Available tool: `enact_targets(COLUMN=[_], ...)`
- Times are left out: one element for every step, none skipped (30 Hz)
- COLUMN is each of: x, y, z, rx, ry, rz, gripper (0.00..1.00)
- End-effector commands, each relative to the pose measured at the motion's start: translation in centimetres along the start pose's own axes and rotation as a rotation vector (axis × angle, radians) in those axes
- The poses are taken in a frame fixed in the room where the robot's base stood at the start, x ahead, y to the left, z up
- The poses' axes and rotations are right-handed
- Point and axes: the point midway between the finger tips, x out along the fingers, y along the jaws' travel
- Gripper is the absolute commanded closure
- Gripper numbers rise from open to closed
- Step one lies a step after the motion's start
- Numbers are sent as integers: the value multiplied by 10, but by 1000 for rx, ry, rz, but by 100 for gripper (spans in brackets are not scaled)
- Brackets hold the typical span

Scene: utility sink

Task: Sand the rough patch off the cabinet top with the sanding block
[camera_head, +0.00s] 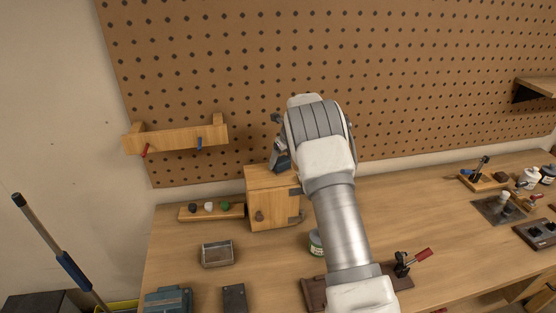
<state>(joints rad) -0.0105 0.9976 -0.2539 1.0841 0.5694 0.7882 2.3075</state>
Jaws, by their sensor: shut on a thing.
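The small wooden cabinet (271,203) stands on the bench against the pegboard, with a dark round knob on its front. My gripper (280,156) is over the right part of the cabinet top (263,178), mostly hidden behind my own arm. It is shut on a dark blue-grey block, the sanding block (284,165), which is at the cabinet top. I cannot tell whether the block touches the top. No rough patch can be made out; the right part of the top is hidden by the block and my arm.
A wooden rack (211,212) with several small knobs stands left of the cabinet. A metal tray (217,254) sits in front. A jar (316,243) is partly behind my arm. A red-handled clamp (411,263) is at front right. A shelf (178,139) hangs on the pegboard.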

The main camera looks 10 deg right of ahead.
Motion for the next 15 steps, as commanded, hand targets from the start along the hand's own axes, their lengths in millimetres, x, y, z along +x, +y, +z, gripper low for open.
enact_targets(x=[1,1,1,2,2,3,3,4,5,6,6,7,8,9,10], y=[2,3,4,6,8,11,14,16,20,23,25,28,31,34,36], z=[0,0,1,2,2,3,4,5,6,7,8,8,9,10,11], rx=[0,-1,-1,-1,-1,-1,-1,-1,-1,-1,-1,-1,-1,-2,-1], ry=[1,1,1,2,2,2,2,3,3,3,4,4,4,4,4], rz=[1,1,2,2,2,2,3,3,4,4,4,4,4,4,4], gripper=[93,93,93,93,93,93,93,93,93,93,93,93,93,93,93])
